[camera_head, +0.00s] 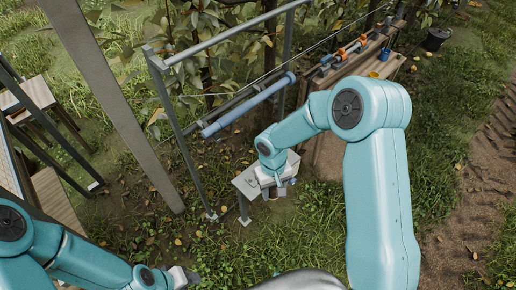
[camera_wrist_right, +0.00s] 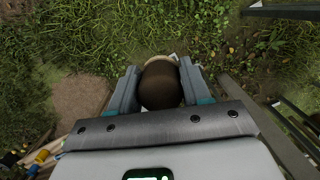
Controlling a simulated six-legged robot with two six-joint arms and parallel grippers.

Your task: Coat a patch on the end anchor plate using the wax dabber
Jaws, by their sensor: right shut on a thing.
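My right gripper (camera_head: 275,187) is shut on the wax dabber (camera_wrist_right: 160,86). In the right wrist view the dabber is a rounded dark brown piece with a pale rim at its far side, between the two grey fingers. A flat grey plate on a thin post (camera_head: 243,184), which seems to be the end anchor plate, stands at the frame's near end. In the head view my right gripper is over its right part and hides some of it; I cannot tell whether the dabber touches it. My left gripper (camera_head: 185,277) is low at the left, its jaw opening unclear.
A metal frame with a blue roller (camera_head: 248,105) stands behind the plate. A wooden bench (camera_head: 350,72) with orange-handled tools and a blue cup (camera_head: 373,75) is at the back right. A dark pot (camera_head: 435,39) stands beyond it. Wooden stands are at the left.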

